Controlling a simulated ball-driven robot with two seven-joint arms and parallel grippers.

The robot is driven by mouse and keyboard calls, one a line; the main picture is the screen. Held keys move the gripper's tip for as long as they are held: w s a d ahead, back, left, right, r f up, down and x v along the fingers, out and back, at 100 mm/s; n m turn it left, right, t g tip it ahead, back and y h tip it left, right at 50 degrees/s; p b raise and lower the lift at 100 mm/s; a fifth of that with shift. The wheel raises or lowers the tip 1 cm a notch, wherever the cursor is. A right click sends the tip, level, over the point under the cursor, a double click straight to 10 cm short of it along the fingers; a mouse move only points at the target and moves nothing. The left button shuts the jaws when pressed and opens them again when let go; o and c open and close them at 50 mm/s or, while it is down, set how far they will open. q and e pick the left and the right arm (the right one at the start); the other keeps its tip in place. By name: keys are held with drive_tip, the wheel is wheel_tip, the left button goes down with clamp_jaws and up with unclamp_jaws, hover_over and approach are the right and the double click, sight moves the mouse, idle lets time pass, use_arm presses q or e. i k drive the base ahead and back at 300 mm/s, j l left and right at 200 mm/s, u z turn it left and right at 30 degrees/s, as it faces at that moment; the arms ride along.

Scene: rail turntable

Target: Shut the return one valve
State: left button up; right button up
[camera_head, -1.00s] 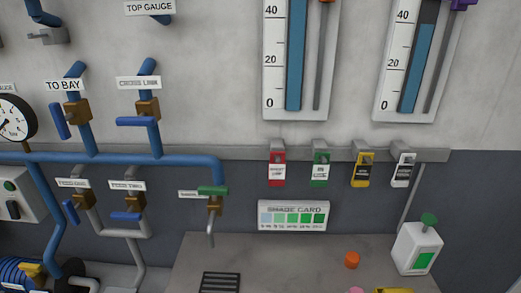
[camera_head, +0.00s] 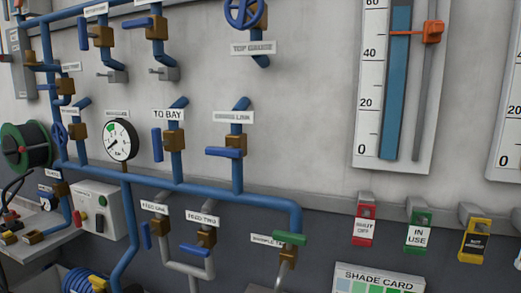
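I cannot make out a label reading return one. At the upper left, a brass valve (camera_head: 103,37) with its blue lever (camera_head: 84,37) upright sits under a label (camera_head: 96,10) too blurred to read. To its right is another brass valve (camera_head: 158,28) with its lever (camera_head: 137,23) lying level; its label is not visible. Lower, the TO BAY valve (camera_head: 177,141) has its lever upright and the CROSS LINK valve (camera_head: 237,141) has its lever level. Two small valves (camera_head: 163,227) (camera_head: 206,239) below carry labels that seem to read feed one and feed two. Neither gripper shows.
A blue pipe (camera_head: 210,190) runs across the wall, with a round gauge (camera_head: 121,140) above it. A green-handled tap (camera_head: 289,240), hanging tags (camera_head: 419,235) and a shade card (camera_head: 375,280) are at the right. A grey box (camera_head: 99,208) and cable reel (camera_head: 25,146) are left.

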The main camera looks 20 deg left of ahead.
sight(83, 34)
drive_tip(key=u, duration=1.85)
drive_tip(key=j, duration=0.1)
drive_tip(key=i+u, duration=0.05)
